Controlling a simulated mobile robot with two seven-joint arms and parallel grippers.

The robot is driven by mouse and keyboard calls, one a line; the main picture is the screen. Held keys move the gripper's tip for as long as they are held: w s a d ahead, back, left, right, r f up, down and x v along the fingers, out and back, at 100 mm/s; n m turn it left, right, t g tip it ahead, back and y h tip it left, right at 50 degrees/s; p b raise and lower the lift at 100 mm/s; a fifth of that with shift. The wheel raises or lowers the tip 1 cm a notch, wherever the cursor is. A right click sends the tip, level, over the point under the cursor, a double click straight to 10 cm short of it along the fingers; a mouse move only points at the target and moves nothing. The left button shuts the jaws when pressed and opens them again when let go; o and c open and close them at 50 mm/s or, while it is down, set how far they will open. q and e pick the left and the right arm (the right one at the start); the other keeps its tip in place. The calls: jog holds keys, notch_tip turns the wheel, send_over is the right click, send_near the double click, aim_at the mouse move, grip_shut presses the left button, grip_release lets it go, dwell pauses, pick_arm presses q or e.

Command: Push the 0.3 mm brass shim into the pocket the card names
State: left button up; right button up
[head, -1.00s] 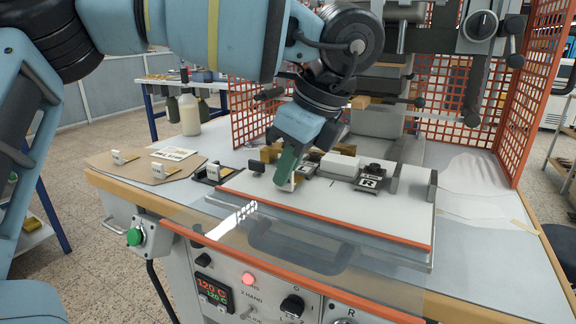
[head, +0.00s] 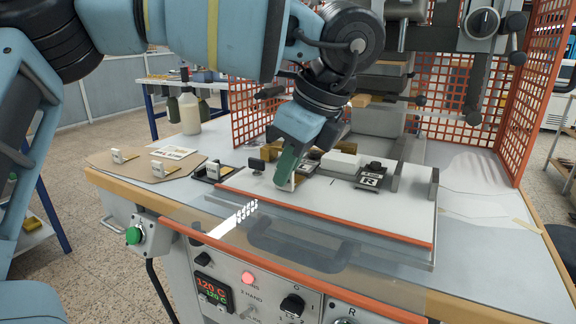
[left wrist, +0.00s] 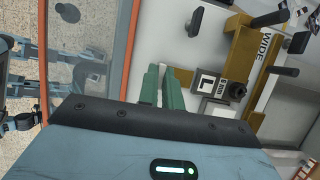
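My left gripper (head: 287,182) reaches down over the white platen (head: 330,208), just left of the L pocket. Its green fingers (left wrist: 163,88) are close together. A thin pale upright tab (head: 294,182) shows at the fingertips, like the tabs on the other shims; the brass is hidden. The pocket block marked L (head: 307,168) is beside the fingers; its L label shows in the left wrist view (left wrist: 207,83). The pocket block marked R (head: 369,181) is further right. A printed card (head: 174,153) lies on the brown board (head: 137,170); its text is too small to read. My right gripper is out of view.
Two tabbed pieces, one (head: 118,155) behind another (head: 158,168), stand on the board. Another sits in a dark tray (head: 213,172). A brass bar marked WIDE (left wrist: 262,50) lies beyond the L block. Orange mesh guards (head: 535,85) flank the press. The platen's front is clear.

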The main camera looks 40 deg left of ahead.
pick_arm(q)
jog(key=o, duration=0.5)
